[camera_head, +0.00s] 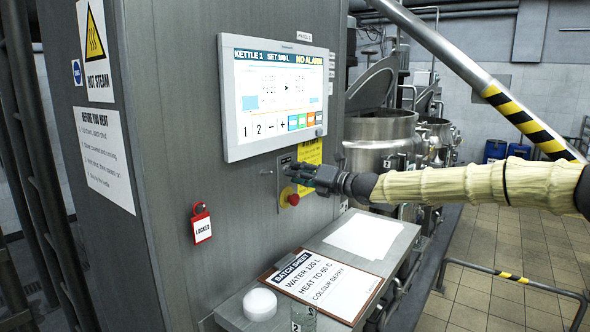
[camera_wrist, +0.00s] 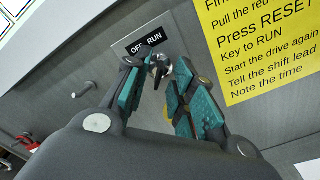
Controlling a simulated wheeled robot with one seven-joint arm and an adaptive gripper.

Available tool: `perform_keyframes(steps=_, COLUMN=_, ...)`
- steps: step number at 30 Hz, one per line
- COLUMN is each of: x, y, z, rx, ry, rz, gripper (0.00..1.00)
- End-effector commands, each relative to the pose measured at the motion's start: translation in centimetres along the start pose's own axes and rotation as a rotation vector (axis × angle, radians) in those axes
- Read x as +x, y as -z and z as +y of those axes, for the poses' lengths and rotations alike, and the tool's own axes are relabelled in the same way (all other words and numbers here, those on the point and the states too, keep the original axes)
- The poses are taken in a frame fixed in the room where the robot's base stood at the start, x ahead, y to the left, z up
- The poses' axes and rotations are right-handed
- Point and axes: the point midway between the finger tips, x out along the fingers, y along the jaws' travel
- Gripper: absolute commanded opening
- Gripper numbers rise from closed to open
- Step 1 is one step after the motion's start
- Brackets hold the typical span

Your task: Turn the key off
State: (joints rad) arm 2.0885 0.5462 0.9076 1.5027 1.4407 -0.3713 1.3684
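The key switch (camera_wrist: 160,66) is a small dark and metal piece on a light plate, below a black label (camera_wrist: 144,40) reading OFF and RUN. In the wrist view my gripper (camera_wrist: 160,76) points at the plate, with one finger on each side of the key. The fingers stand apart, and I cannot tell whether either touches the key. Which way the key is turned is not clear. In the head view my gripper (camera_head: 305,178) is at the switch plate (camera_head: 284,164) under the touch screen, and it hides the key.
A red button (camera_head: 293,199) sits just below my gripper. A touch screen (camera_head: 275,95) is above, and a yellow notice (camera_wrist: 262,45) is to the right. A red lock tag (camera_head: 202,223) hangs at left. A shelf below holds a clipboard (camera_head: 322,284) and a white round object (camera_head: 260,304).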

Motion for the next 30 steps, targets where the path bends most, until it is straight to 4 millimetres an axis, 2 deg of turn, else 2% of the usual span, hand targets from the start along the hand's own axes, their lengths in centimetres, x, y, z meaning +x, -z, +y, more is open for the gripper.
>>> perform_keyframes(steps=6, x=1.32, y=-0.02, z=0.09, rx=0.0, ry=-0.001, rz=0.0, gripper=0.25)
perform_keyframes(steps=15, x=1.45, y=0.04, z=0.02, rx=0.0, ry=-0.001, rz=0.0, gripper=0.25)
perform_keyframes(steps=16, x=1.45, y=0.03, z=0.02, rx=0.0, ry=-0.001, rz=0.0, gripper=0.23)
perform_keyframes(steps=20, x=1.43, y=0.02, z=0.02, rx=0.0, ry=0.0, rz=0.0, gripper=0.0)
perform_keyframes(steps=30, x=1.39, y=0.08, z=-0.08, rx=-0.01, ry=0.0, rz=0.0, gripper=0.0)
